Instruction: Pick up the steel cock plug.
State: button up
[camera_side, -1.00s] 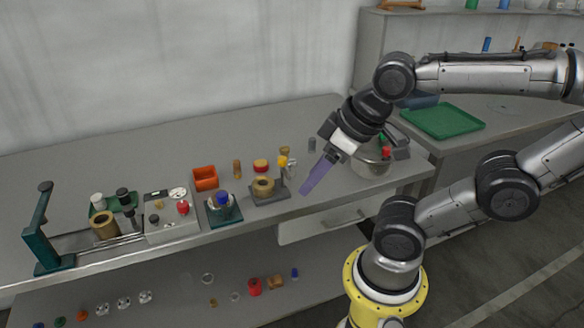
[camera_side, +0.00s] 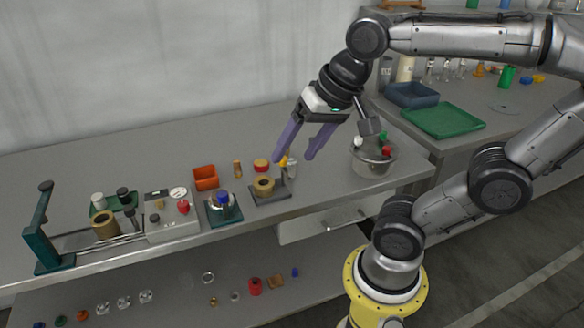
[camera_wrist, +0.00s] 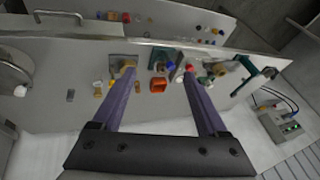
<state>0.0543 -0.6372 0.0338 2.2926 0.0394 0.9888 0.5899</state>
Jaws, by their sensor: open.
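My gripper (camera_side: 294,158) is open and empty above the bench, its two purple fingers apart and pointing down. The fingers also show in the wrist view (camera_wrist: 158,76). A small plain grey piece (camera_wrist: 70,95) lies alone on the bench, left of the left finger in the wrist view; it looks most like the steel cock plug, but it is too small to be sure. In the side view a finger appears to cover it. A pale, greyish piece (camera_side: 292,171) stands just below the fingertips in the side view, beside the brass ring fixture (camera_side: 263,184).
A steel pot (camera_side: 373,160) with coloured knobs stands right of the gripper. An orange bin (camera_side: 205,177), small brass parts (camera_side: 237,168) and a flask stand (camera_side: 223,208) are to the left. The bench's back is clear. A green tray (camera_side: 443,120) lies on the side counter.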

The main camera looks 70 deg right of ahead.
jog(key=w+d+r+m+g, duration=0.1)
jog(key=w+d+m+g, duration=0.1)
jog(key=w+d+m, duration=0.5)
jog(key=m+g+y, duration=0.1)
jog(key=m+g, duration=0.2)
jog(key=m, duration=0.7)
send_over(292, 161)
notch_tip(292, 161, down, 11)
jog(key=f, duration=0.8)
jog(key=shift+s+a+f, duration=0.1)
jog(key=shift+s+f, duration=0.1)
jog(key=shift+w+f, duration=0.2)
jog(key=shift+f, duration=2.45)
jog(key=shift+c, duration=0.3)
grip_shut()
